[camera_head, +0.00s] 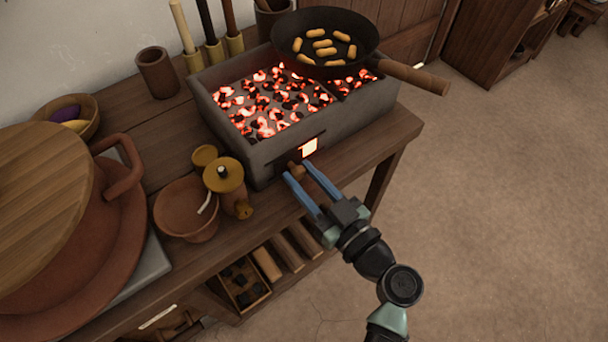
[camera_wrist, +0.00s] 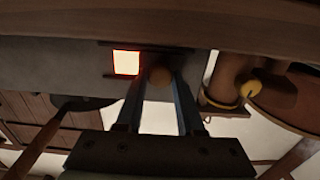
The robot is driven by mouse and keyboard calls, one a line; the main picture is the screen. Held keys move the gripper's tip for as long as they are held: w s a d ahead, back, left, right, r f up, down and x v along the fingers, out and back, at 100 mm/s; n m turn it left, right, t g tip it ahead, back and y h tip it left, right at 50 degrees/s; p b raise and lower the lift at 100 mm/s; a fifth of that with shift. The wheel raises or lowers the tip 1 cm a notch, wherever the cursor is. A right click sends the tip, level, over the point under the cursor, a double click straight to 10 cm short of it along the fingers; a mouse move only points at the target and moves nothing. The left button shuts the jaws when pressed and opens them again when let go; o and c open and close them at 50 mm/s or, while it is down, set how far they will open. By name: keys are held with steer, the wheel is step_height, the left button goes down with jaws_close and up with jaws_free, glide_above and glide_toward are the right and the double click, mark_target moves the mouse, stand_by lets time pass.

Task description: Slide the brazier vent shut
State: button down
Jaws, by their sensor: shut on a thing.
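The brazier (camera_head: 262,160) is a grey box of glowing coals on the wooden bench. Its vent opening (camera_head: 309,147) glows orange in the front wall and also shows in the wrist view (camera_wrist: 127,62). A dark sliding plate with a round brown knob (camera_wrist: 160,76) sits beside the opening, leaving a lit square uncovered. My gripper (camera_head: 298,171) has its two blue fingers on either side of the knob, shut on it. In the wrist view my gripper (camera_wrist: 160,80) partly hides the knob and the plate.
A black pan (camera_head: 328,22) of brown pieces rests on the brazier, its handle (camera_head: 418,77) jutting right. A brass-topped pot (camera_head: 226,178) and a clay bowl (camera_head: 184,210) stand left of my gripper. The floor (camera_head: 500,220) to the right is clear.

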steer(key=w+d+b, duration=0.2)
steer(key=d+b, duration=0.1)
steer(key=shift+w+d+f, duration=0.2)
steer(key=shift+w+d, duration=0.1)
steer(key=shift+w+d+r, duration=0.15)
steer(key=shift+d+r, duration=0.1)
steer(key=shift+d, duration=0.1)
steer(key=c, duration=0.6)
jaws_free()
steer(key=shift+o, duration=0.2)
steer(key=p+v, duration=0.1)
steer(key=v, duration=1.2)
